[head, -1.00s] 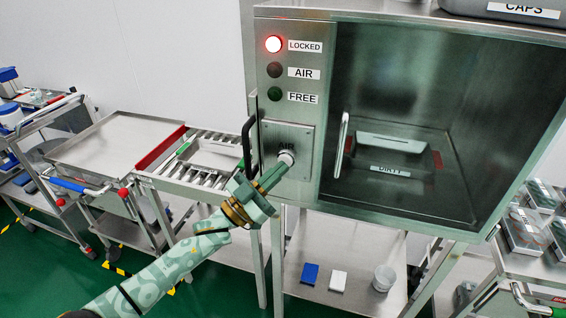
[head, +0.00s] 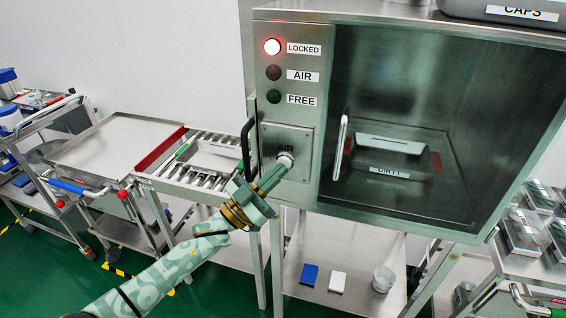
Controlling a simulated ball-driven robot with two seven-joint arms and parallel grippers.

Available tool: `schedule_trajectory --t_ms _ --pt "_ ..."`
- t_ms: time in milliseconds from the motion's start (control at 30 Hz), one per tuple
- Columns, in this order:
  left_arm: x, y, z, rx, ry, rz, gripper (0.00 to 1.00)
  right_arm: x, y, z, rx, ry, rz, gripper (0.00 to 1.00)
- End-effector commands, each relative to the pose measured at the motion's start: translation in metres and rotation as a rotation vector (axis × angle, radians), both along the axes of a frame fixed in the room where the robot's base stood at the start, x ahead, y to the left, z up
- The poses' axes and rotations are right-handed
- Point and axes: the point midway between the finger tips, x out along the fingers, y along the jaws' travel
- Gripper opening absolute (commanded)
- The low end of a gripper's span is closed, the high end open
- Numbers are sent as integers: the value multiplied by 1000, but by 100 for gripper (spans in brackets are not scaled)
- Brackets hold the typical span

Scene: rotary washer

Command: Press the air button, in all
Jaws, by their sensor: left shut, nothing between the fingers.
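The air button (head: 285,160) is a small white round knob on a square metal plate (head: 299,139) marked AIR, low on the front of the washer. My left gripper (head: 276,176) is shut and empty, its fingertips at the lower left edge of the button; I cannot tell whether they touch it. Above, the LOCKED lamp (head: 272,46) glows red. The AIR lamp (head: 273,73) and the FREE lamp (head: 274,97) are dark. My right gripper is not in view.
The washer's glass door (head: 400,75) has an upright handle (head: 341,147); a bin labelled DIRTY (head: 391,170) shows behind it. A black handle (head: 248,148) stands left of the button plate. A roller conveyor (head: 190,176) is at left, and a shelf below holds a blue block (head: 309,275).

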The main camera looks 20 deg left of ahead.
Motion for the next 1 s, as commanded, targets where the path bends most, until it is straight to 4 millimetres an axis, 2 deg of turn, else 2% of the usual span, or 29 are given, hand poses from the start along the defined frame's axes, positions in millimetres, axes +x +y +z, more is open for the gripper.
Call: schedule_trajectory --t_ms 33,367,800,1000 --pt "1 2 9 -2 -14 4 0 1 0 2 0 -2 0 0" --pt "-2 1 8 -1 -14 2 0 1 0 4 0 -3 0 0" --pt "-45 1 5 1 -7 -1 0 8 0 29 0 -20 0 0" --pt "-51 1 3 0 -6 -1 0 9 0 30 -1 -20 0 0"
